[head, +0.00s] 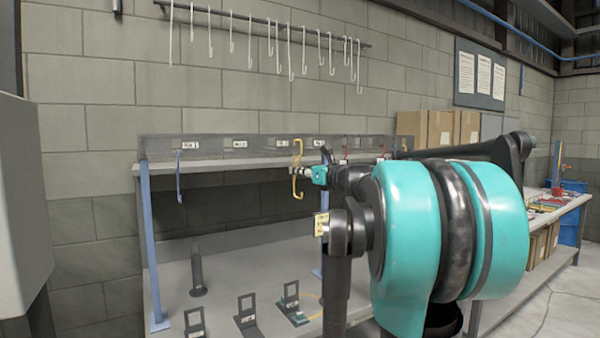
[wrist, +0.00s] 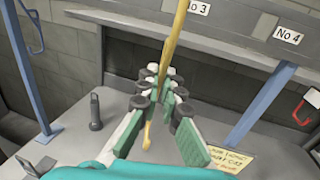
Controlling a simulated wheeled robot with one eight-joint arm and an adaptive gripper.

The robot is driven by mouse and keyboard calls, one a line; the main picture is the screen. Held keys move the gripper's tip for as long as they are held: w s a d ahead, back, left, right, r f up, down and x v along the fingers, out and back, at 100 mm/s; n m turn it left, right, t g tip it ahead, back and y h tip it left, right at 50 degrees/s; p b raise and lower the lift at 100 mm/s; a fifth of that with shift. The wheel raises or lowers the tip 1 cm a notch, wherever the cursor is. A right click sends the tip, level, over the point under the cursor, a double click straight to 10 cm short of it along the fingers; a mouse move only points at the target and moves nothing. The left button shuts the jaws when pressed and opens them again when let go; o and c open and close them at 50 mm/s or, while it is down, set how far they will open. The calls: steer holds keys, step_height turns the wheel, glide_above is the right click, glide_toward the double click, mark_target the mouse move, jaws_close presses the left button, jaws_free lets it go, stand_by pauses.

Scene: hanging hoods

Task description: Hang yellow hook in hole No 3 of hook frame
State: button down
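The yellow hook (head: 298,184) is upright in my gripper (head: 303,171), in front of the hook frame (head: 160,150). In the wrist view the yellow hook (wrist: 172,42) runs up between the fingers of my gripper (wrist: 164,88), which are shut on its shaft. Its lower end shows below the fingers. Its top is cut off in the wrist view. In the head view the top is near the No 3 label (head: 281,143). The No 3 label (wrist: 197,6) is just right of the shaft in the wrist view. I cannot tell whether the hook touches the frame.
A blue hook (head: 179,178) hangs under the No 1 label (head: 190,145). A red hook (wrist: 302,108) shows at the right in the wrist view. A blue post (wrist: 262,100) stands right of my gripper. Black stands (head: 292,304) are on the shelf below. White hooks hang from a wall rail.

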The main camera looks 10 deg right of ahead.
steer(key=x, duration=0.7)
steer(key=shift+w+f, duration=0.15)
steer(key=shift+w, duration=0.1)
stand_by(0.3)
steer(key=shift+w+a, duration=0.4)
steer(key=shift+w, duration=0.15)
stand_by(0.5)
steer(key=shift+x, duration=0.95)
steer(key=shift+w+a, duration=0.2)
steer(key=shift+x, duration=1.3)
steer(key=shift+f, duration=1.35)
steer(key=c, duration=1.6)
jaws_free()
steer(key=shift+c, duration=0.2)
